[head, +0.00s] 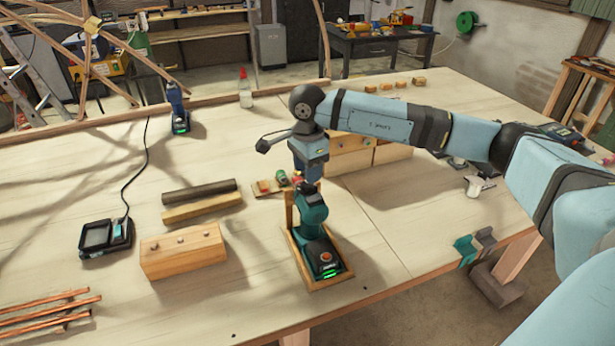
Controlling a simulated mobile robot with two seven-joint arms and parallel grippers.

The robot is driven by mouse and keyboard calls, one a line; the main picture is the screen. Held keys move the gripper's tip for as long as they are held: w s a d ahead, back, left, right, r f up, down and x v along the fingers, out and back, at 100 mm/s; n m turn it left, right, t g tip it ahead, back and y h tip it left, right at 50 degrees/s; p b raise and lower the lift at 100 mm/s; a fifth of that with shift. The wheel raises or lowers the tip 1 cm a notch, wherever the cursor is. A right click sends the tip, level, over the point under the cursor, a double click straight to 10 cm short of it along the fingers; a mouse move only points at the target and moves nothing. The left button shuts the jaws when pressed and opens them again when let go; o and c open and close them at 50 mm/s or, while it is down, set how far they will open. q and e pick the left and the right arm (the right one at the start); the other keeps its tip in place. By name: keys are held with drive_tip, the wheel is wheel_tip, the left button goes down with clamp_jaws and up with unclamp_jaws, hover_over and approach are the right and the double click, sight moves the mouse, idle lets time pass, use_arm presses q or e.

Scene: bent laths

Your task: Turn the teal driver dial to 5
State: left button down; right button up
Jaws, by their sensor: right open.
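The teal driver (313,212) stands in a small wooden holder (330,283) near the table's front edge. Its base faces me, with an orange spot and a lit green strip. My right gripper (306,183) points down right over the driver's top end and is open. I cannot tell whether its fingers touch the driver. The driver's dial and its number cannot be made out; the gripper covers part of the top end. My left gripper is not in view.
A wooden block (184,252) with pegs stands left of the holder. A charger (104,237) with a cable lies farther left, near copper rods (45,311). A blue driver (177,108) and a glue bottle (245,88) stand behind. The front middle of the table is clear.

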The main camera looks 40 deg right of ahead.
sight(307, 186)
drive_tip(key=shift+f, duration=1.7)
drive_tip(key=c, duration=0.6)
drive_tip(key=shift+m, duration=0.4)
drive_tip(key=shift+c, duration=0.2)
drive_tip(key=m+b, duration=0.1)
drive_tip(key=m, duration=0.2)
drive_tip(key=shift+f+b, duration=0.1)
drive_tip(key=shift+b, duration=0.25)
drive_tip(key=m+b, duration=0.1)
drive_tip(key=m, duration=0.3)
drive_tip(key=shift+m, duration=0.3)
drive_tip(key=m+b, duration=0.1)
drive_tip(key=m, duration=0.3)
drive_tip(key=shift+m+b, duration=0.4)
drive_tip(key=shift+m, duration=1.3)
